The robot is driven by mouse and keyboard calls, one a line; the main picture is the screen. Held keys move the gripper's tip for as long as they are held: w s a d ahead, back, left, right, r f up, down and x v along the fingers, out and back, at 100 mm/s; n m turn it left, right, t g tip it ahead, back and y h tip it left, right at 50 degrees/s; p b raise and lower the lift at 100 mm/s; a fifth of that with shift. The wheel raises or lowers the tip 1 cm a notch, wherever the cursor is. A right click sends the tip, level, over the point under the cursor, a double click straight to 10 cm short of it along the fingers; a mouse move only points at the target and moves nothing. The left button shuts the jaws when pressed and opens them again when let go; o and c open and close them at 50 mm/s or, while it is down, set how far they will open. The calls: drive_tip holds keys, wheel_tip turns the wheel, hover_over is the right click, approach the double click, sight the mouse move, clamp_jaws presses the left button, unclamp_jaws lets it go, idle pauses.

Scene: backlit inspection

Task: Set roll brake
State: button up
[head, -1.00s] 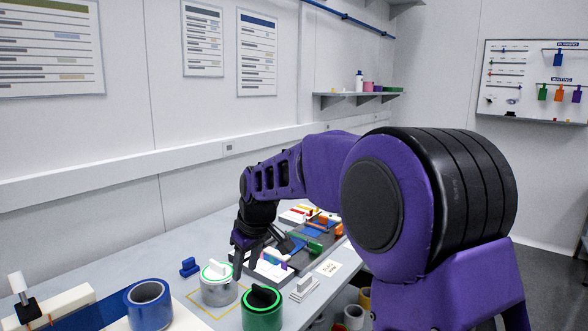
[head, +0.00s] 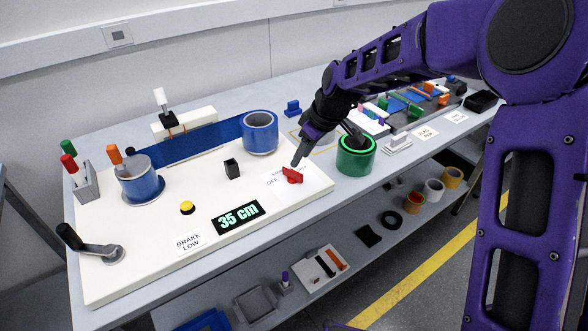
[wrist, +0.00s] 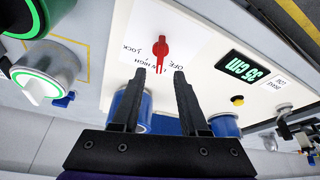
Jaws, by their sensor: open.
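The red brake knob (head: 292,175) stands on a white dial card (head: 315,184) near the right end of the cream board (head: 150,245). The card bears the words OFF, LOW, HIGH and LOCK; I cannot tell exactly which one the knob points to. A sign (head: 189,242) reads BRAKE LOW. My gripper (head: 303,160) is just above the knob. In the wrist view the knob (wrist: 161,50) lies just beyond and between the fingertips of my open gripper (wrist: 161,72), with nothing held.
A blue roll (head: 260,133) and a green cylinder (head: 356,158) stand near my gripper. A blue web (head: 190,145) runs to another blue roll (head: 139,182). The board also holds a 35 cm display (head: 238,216), a yellow button (head: 187,208), a black post (head: 232,169) and a crank (head: 90,245).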

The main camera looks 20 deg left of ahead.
sight(293, 170)
drive_tip(key=x, duration=0.6)
drive_tip(key=shift+a+f, duration=0.15)
drive_tip(key=shift+f, duration=0.25)
clamp_jaws()
